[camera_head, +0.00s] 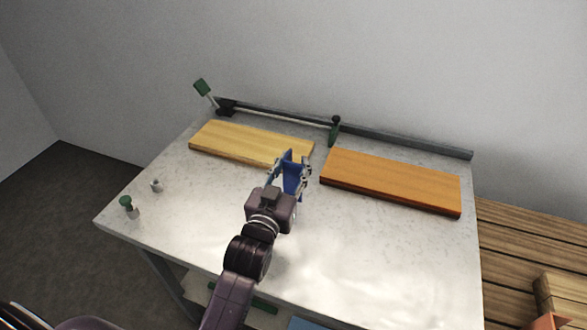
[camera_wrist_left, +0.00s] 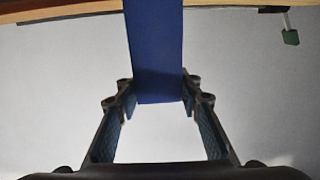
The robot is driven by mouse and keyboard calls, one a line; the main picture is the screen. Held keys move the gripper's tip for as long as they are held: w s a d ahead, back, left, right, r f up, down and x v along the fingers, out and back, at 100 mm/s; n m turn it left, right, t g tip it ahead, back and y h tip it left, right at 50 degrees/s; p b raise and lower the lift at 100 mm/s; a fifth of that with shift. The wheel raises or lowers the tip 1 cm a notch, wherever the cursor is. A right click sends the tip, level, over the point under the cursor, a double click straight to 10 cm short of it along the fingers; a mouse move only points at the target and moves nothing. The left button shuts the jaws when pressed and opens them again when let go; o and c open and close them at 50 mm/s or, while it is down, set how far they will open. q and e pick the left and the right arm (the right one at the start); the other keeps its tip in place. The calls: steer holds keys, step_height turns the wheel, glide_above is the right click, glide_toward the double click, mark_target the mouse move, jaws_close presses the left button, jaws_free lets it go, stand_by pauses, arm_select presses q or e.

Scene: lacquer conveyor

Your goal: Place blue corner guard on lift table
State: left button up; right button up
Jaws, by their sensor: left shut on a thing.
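A blue corner guard (camera_head: 292,174) is between the fingers of my left gripper (camera_head: 290,178), which is shut on it. The guard is above or at the grey table top (camera_head: 330,250), near the right end of the pale yellow board. I cannot tell whether it touches the table or the board. In the left wrist view the guard (camera_wrist_left: 157,50) runs from the top edge down between the two fingertips (camera_wrist_left: 158,92). My right gripper does not show in either view.
A pale yellow board (camera_head: 245,143) lies at the back left and an orange-brown board (camera_head: 390,182) at the right. The front middle is clear.

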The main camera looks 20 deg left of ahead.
arm_select(q)
steer(key=shift+f, duration=0.7)
steer(key=shift+f, duration=0.2)
steer(key=o, duration=1.3)
steer(key=shift+r, duration=0.15)
